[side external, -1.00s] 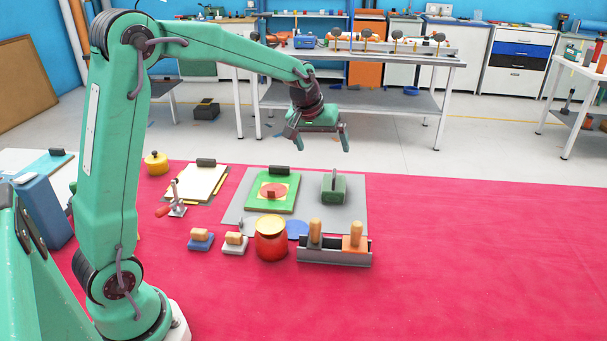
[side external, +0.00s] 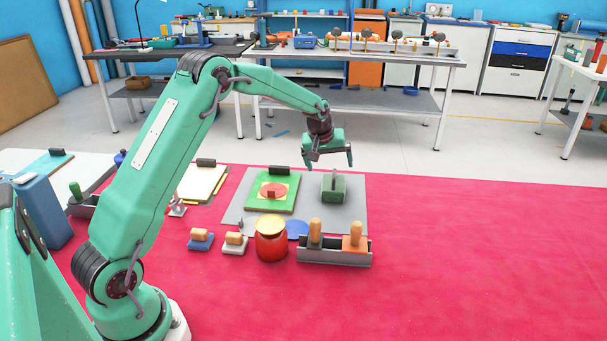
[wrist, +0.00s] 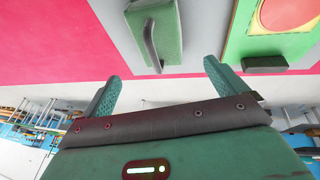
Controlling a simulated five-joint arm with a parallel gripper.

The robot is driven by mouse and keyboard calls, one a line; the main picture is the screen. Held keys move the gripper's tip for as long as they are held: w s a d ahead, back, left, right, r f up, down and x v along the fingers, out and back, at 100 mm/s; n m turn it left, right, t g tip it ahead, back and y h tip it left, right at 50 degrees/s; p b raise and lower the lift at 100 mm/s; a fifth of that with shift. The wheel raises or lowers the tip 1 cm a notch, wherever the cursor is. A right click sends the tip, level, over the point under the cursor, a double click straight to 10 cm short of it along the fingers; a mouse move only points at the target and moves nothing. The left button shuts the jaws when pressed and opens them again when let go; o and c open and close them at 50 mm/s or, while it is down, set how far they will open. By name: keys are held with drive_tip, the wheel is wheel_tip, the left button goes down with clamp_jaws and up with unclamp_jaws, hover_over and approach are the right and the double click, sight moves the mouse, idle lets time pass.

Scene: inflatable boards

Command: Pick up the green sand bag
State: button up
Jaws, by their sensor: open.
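The green sand bag (side external: 333,187) is a small dark green block with a grey handle standing up on it. It rests on the grey mat (side external: 352,216) on the pink-red table. My gripper (side external: 329,164) is open and empty, pointing down above and just behind the bag, apart from it. In the wrist view the sand bag (wrist: 158,35) shows at the top centre, beyond the gap between my open fingers (wrist: 160,85).
A green board (side external: 272,192) with a yellow square and red disc lies left of the bag. A red jar (side external: 271,241) and a grey rack (side external: 335,254) with wooden-handled tools stand in front. The table's right side is clear.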

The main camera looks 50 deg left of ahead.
sight(333, 177)
drive_tip(key=shift+x, duration=1.15)
drive_tip(key=shift+x, duration=2.65)
drive_tip(key=shift+s, duration=0.1)
drive_tip(key=c, duration=1.4)
drive_tip(key=shift+r, duration=0.1)
drive_tip(key=shift+c, duration=0.2)
drive_tip(key=shift+r, duration=0.1)
